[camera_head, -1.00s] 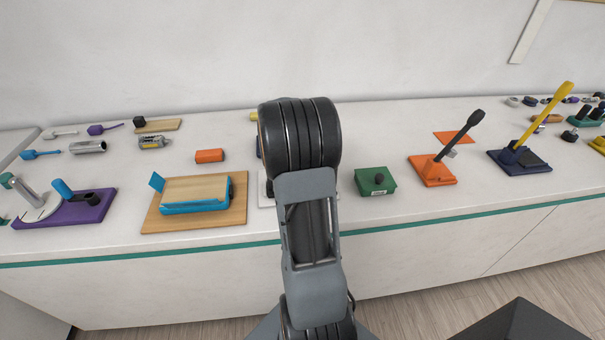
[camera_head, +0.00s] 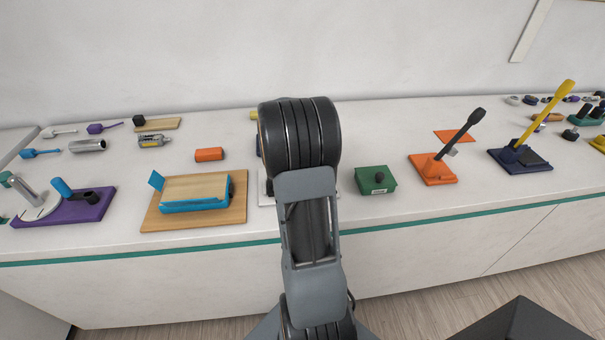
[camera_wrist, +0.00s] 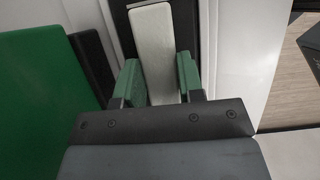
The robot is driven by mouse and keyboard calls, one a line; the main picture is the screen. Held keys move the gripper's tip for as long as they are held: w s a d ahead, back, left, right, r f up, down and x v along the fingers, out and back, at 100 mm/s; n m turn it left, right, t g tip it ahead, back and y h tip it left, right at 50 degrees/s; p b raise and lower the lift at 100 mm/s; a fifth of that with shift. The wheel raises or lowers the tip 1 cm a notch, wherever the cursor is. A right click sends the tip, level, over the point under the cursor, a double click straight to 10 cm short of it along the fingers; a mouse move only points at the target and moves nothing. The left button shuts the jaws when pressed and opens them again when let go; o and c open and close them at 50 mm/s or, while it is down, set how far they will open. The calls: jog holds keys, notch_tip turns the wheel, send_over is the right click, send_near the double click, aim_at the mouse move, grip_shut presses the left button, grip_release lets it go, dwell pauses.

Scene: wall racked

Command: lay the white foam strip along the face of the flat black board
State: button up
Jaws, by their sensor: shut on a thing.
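The white foam strip (camera_wrist: 154,50) shows in the wrist view, pale and long, standing between the green finger pads of my gripper (camera_wrist: 158,82). My gripper is shut on it. A dark flat surface (camera_wrist: 184,28), which looks like the black board, lies behind and beside the strip's far end. I cannot tell whether the strip touches it. In the head view my arm hides the gripper, the strip and the board; only the edge of a pale plate (camera_head: 267,192) shows left of the arm.
A large green surface (camera_wrist: 35,85) is close on the left in the wrist view. In the head view, a green box (camera_head: 375,181) stands right of my arm and a wooden board with a blue-edged block (camera_head: 195,192) lies left. An orange lever base (camera_head: 433,170) stands farther right.

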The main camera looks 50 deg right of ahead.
jog(key=o, duration=1)
jog(key=shift+r, duration=0.1)
jog(key=v, duration=1.3)
jog(key=shift+r, duration=0.3)
